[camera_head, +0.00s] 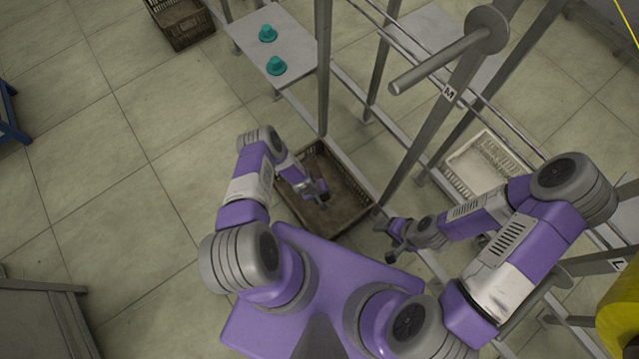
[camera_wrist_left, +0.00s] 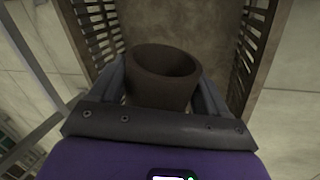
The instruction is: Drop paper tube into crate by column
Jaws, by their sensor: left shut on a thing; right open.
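A brown paper tube (camera_wrist_left: 163,78) is held between the fingers of my left gripper (camera_wrist_left: 163,92), with its open end facing up in the left wrist view. In the head view my left gripper (camera_head: 320,196) is over the brown slatted crate (camera_head: 352,180), beside a grey upright column (camera_head: 323,75). The crate's slatted walls (camera_wrist_left: 258,45) flank the tube in the left wrist view, and its floor shows beyond the tube. The tube is hard to make out in the head view. My right gripper (camera_head: 391,241) is open and empty, right of the crate.
A grey frame with a thick spindle (camera_head: 440,62) stands beyond the grippers. A pale crate (camera_head: 482,165) is at right and another brown crate (camera_head: 182,22) at top left. Two teal cones (camera_head: 276,66) stand on a small shelf.

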